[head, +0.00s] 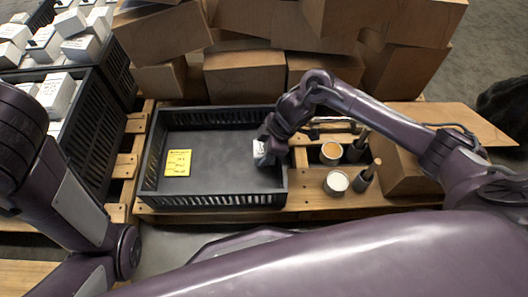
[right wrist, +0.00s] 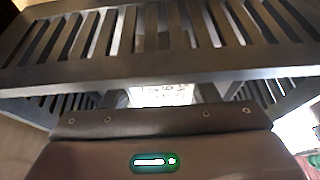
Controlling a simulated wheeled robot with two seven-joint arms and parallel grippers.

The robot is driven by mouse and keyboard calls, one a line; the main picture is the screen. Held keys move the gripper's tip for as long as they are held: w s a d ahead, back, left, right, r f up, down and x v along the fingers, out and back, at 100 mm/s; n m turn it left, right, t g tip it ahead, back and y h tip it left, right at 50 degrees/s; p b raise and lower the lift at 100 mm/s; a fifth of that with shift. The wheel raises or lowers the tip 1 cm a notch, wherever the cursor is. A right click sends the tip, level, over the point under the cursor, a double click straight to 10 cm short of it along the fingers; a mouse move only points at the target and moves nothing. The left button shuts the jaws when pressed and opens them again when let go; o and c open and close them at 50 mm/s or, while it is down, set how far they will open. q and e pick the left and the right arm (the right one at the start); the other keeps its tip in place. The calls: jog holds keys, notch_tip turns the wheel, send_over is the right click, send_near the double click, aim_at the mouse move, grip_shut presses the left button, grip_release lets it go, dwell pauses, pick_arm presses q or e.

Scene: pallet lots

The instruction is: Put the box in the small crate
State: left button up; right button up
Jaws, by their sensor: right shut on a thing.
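The small crate (head: 215,201) is dark grey with slatted walls and stands on the wooden pallet in the middle of the head view. A yellow label lies inside it on the left. My right gripper (head: 268,150) is at the crate's right end and is shut on a small white box (head: 260,153), which is inside the right wall line. Part of the box is hidden by the gripper. In the right wrist view the white box (right wrist: 160,95) shows behind slatted crate walls (right wrist: 150,68). I cannot tell whether the box touches the crate floor. My left gripper is out of view.
Brown cardboard boxes (head: 245,75) are stacked behind the crate. Dark crates with several white boxes (head: 58,92) stand at the left. Most of the crate floor (head: 222,150) is clear.

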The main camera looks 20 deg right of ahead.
jog(key=shift+r, duration=0.1)
jog(key=shift+f, duration=0.65)
jog(key=o, duration=1.2)
jog(key=shift+c, duration=0.2)
